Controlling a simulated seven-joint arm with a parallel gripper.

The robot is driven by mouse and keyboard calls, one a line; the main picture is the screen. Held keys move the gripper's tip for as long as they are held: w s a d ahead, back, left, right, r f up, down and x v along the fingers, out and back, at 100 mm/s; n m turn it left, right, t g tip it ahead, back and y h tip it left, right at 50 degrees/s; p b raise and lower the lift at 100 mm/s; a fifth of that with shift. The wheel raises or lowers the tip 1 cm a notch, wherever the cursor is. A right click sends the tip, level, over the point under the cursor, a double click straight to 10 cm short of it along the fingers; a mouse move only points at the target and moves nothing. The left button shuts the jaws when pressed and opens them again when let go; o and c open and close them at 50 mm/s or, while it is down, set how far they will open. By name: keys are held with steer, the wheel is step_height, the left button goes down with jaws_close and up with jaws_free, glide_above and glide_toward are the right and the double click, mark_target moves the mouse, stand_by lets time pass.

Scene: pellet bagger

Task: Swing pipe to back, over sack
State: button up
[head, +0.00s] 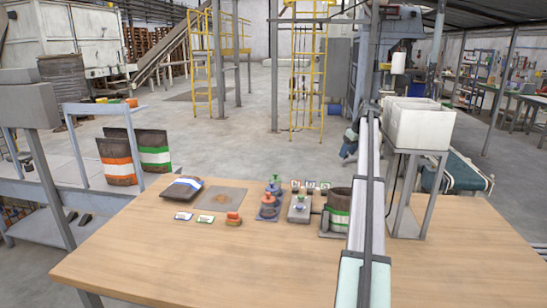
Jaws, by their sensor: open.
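A dark sack with a green band (338,203) stands upright on the wooden table (190,255), right of the middle. It sits in a grey holder, and its right side is hidden by the long white arm in front. I cannot make out the pipe for certain; it may be hidden behind this arm. Two white hoppers (419,125) stand on a grey frame behind the arm at the right. I cannot make out my gripper or its fingertips in the head view.
A grey device (299,209) and coloured knobs (269,204) stand left of the sack. Orange-banded (117,163) and green-banded (155,151) sacks stand beyond the table. The table's front is clear.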

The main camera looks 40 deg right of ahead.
steer(key=v, duration=0.7)
steer(key=shift+a+r, duration=0.1)
steer(key=shift+r, duration=0.05)
steer(key=w+a+f, duration=0.5)
steer(key=w+a, duration=0.6)
steer(key=a, duration=0.1)
steer(key=w+a+f+h, duration=0.1)
steer(key=w+a+f, duration=0.4)
steer(key=w+a, duration=0.6)
steer(key=shift+w+a+m+t, duration=0.3)
steer(key=shift+a+m, duration=0.1)
steer(key=shift+a, duration=0.4)
